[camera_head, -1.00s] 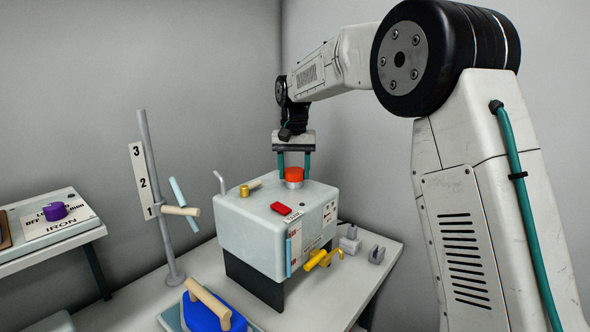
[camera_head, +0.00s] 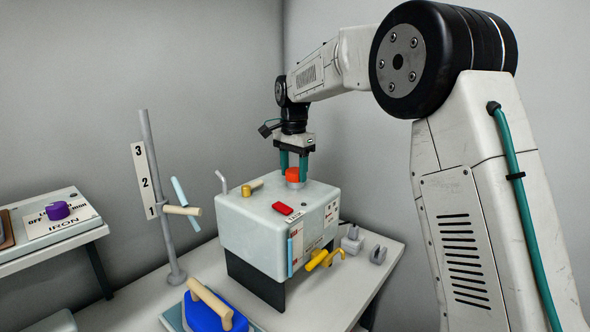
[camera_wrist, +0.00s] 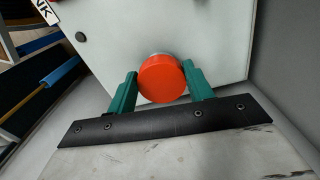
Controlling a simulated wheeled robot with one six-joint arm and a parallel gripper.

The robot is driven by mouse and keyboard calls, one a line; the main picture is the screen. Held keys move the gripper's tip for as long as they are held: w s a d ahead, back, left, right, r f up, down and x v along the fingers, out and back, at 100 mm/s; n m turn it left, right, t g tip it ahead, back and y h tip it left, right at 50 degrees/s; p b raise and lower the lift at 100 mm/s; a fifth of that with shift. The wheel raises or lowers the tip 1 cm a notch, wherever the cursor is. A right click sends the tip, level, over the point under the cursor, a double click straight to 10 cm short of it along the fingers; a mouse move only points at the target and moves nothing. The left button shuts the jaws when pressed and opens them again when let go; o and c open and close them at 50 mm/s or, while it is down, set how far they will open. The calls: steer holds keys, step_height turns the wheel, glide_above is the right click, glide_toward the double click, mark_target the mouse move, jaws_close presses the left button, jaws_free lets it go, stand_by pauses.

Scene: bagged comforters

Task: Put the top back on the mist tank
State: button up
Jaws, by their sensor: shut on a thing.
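The mist tank (camera_head: 262,225) is a pale grey box on dark legs on the table. A red round top (camera_head: 292,174) is at the grey neck (camera_head: 294,185) on the tank's upper face, toward its back right. My gripper (camera_head: 293,170) points down from above with its green fingers on either side of the red top, shut on it. The wrist view shows the red top (camera_wrist: 162,80) between both fingertips, with a thin grey edge behind it. I cannot tell how firmly the top is seated on the neck.
The tank also carries a brass fitting (camera_head: 252,188), a red button (camera_head: 282,209) and a yellow valve (camera_head: 318,260). A blue iron (camera_head: 205,313) with a wooden handle is in front. A numbered post (camera_head: 150,180) stands left. Small grey blocks (camera_head: 352,241) sit right.

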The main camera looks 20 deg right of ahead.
steer(key=shift+a+m, duration=0.1)
steer(key=shift+m, duration=0.9)
steer(key=m, duration=0.3)
steer(key=shift+w+f+m, duration=0.1)
steer(key=shift+w+m, duration=0.1)
steer(key=shift+m, duration=0.8)
steer(key=m, duration=0.3)
steer(key=shift+w, duration=0.15)
steer(key=o, duration=0.7)
steer(key=shift+m, duration=0.4)
steer(key=o, duration=0.9)
